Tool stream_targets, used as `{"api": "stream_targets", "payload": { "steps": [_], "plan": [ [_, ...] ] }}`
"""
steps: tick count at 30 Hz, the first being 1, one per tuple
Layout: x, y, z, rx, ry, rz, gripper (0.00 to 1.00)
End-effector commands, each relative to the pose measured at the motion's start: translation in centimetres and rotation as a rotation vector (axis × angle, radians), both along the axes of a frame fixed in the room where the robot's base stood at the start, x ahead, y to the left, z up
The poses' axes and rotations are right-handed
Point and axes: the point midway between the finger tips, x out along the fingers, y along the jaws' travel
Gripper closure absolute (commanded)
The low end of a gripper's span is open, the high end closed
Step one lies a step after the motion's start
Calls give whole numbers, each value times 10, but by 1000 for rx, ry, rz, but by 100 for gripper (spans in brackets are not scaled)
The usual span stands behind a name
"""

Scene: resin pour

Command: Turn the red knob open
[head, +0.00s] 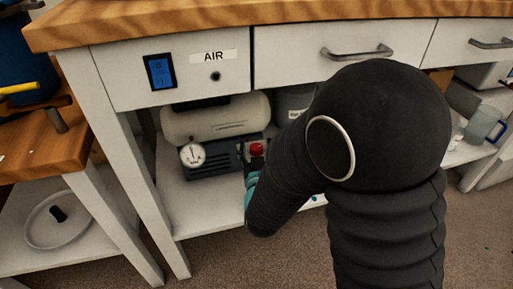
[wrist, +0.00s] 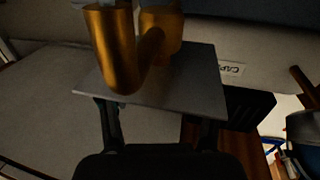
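The red knob (head: 256,149) shows in the head view at the right end of the grey air compressor (head: 215,160), on the shelf under the bench. My black arm covers the area just right of and below it. My gripper is mostly hidden behind my arm there; only a teal part shows close below the knob. In the wrist view my gripper (wrist: 158,115) has its two dark fingers spread apart, with a grey plate (wrist: 155,92) across their tips. Brass-coloured pipework (wrist: 120,55) stands beyond.
A round gauge (head: 193,155) is on the compressor's left front. Above are a blue switch (head: 160,71), an AIR label (head: 214,57) and a drawer handle (head: 356,52). The bench leg (head: 125,165) bounds the left. A jug (head: 484,125) stands at right.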

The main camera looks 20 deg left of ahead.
Motion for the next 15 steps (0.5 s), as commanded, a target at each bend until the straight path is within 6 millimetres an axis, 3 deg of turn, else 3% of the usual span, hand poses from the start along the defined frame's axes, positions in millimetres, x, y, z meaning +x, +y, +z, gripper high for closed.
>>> {"api": "stream_targets", "payload": {
  "steps": [8, 15],
  "plan": [
    [-1, 0, 3, 1, 1, 1, 37],
    [-1, 0, 33, 3, -1, 0, 37]
  ]
}}
